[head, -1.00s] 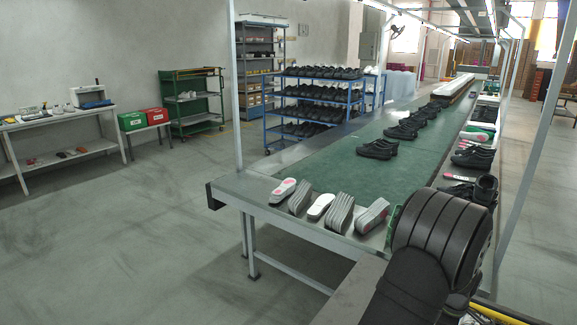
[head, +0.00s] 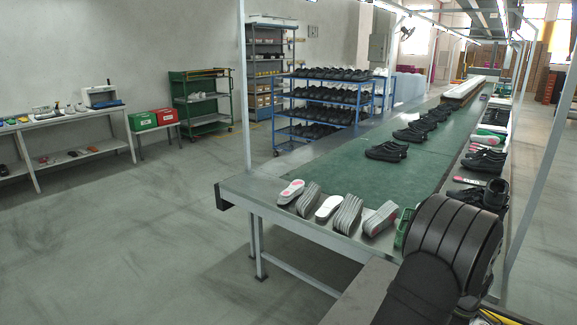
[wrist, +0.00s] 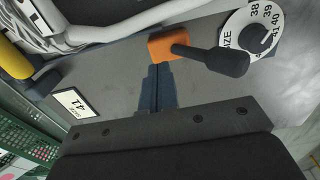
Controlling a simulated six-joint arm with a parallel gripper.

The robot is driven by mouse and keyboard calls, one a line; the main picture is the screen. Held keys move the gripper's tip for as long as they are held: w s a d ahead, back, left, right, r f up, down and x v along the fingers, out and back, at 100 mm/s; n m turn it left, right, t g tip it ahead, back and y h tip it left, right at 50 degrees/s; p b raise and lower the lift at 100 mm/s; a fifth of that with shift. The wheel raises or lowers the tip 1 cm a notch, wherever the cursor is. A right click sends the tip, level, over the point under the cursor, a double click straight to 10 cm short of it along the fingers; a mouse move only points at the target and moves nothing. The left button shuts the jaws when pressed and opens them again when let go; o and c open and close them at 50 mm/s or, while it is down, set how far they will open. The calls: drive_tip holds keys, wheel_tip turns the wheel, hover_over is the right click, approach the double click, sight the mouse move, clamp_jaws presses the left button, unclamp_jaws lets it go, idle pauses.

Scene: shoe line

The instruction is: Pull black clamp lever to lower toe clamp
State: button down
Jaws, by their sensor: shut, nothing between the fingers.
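In the wrist view, a black lever (wrist: 222,60) with a thick rounded grip sticks out from an orange block (wrist: 164,46) on a grey panel. My gripper (wrist: 157,72) is shut and empty. Its dark fingertips point at the orange block, close below it in the picture and left of the black grip. Whether the tips touch the block, I cannot tell. I cannot make out the toe clamp for sure. In the head view my gripper does not show; only a black part of my arm shows at lower right.
A white size dial (wrist: 252,32) sits right of the lever. In the head view, a green-topped conveyor (head: 300,222) carries shoes.

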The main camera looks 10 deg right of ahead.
wheel_tip(320, 180, up, 9)
idle(0.9)
drive_tip(key=shift+f, duration=0.1)
wheel_tip(320, 180, down, 8)
drive_tip(key=shift+f, duration=0.2)
idle(0.4)
wheel_tip(320, 180, up, 8)
drive_tip(key=f, duration=0.8)
drive_tip(key=shift+s+a+f, duration=0.25)
drive_tip(key=shift+s, duration=0.1)
drive_tip(key=shift+s+a, duration=0.15)
drive_tip(key=shift+a, duration=0.05)
drive_tip(key=w+d, duration=0.7)
